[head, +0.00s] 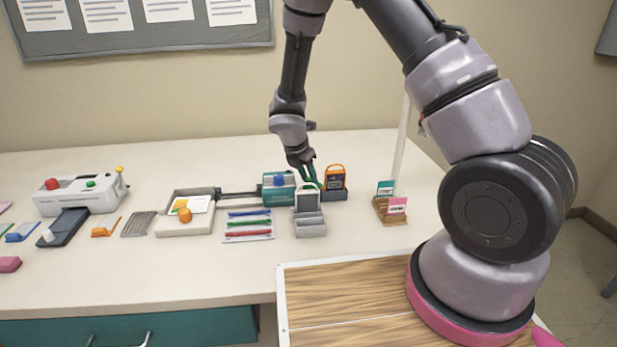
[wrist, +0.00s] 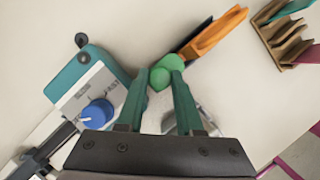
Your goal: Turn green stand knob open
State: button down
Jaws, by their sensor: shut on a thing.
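My gripper (head: 308,172) reaches down over the grey stand (head: 311,222) with a green top edge. In the wrist view my gripper (wrist: 165,80) has its two dark green fingers closed around the round, brighter green knob (wrist: 160,77). The fingertips partly cover the knob. In the head view the knob cannot be clearly told apart from the fingers and the green edge. Most of the grey stand is hidden by the fingers in the wrist view. How far the knob is turned cannot be told.
An orange-framed dark stand (head: 335,179) stands close to the right of my gripper. A teal box with a blue knob (head: 278,180) is close to the left. A wooden card rack (head: 391,210) stands farther right. The table (head: 350,255) is clear in front.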

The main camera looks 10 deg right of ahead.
jog(key=shift+m, duration=0.3)
jog(key=m+g, duration=0.1)
jog(key=m, duration=0.2)
jog(key=shift+w+a+m+h, duration=0.1)
jog(key=shift+w+m+h, duration=0.05)
jog(key=shift+m+h, duration=0.2)
jog(key=m+g, duration=0.1)
jog(key=m, duration=0.1)
jog(key=m+g, duration=0.1)
jog(key=m, duration=0.1)
jog(key=shift+w+m+h, duration=0.1)
jog(key=shift+m+h, duration=0.15)
jog(key=m, duration=0.2)
jog(key=m+g, duration=0.1)
jog(key=m, duration=0.1)
jog(key=shift+w+g, duration=0.15)
jog(key=shift+g, duration=0.15)
jog(key=shift+m+g+y, duration=0.3)
jog(key=shift+m+g, duration=0.05)
jog(key=shift+m, duration=0.9)
jog(key=shift+m+g+y, duration=0.3)
jog(key=shift+m+g, duration=0.05)
jog(key=shift+m, duration=0.9)
jog(key=c, duration=0.6)
grip_release()
jog(key=shift+o, duration=0.2)
jog(key=shift+r, duration=0.1)
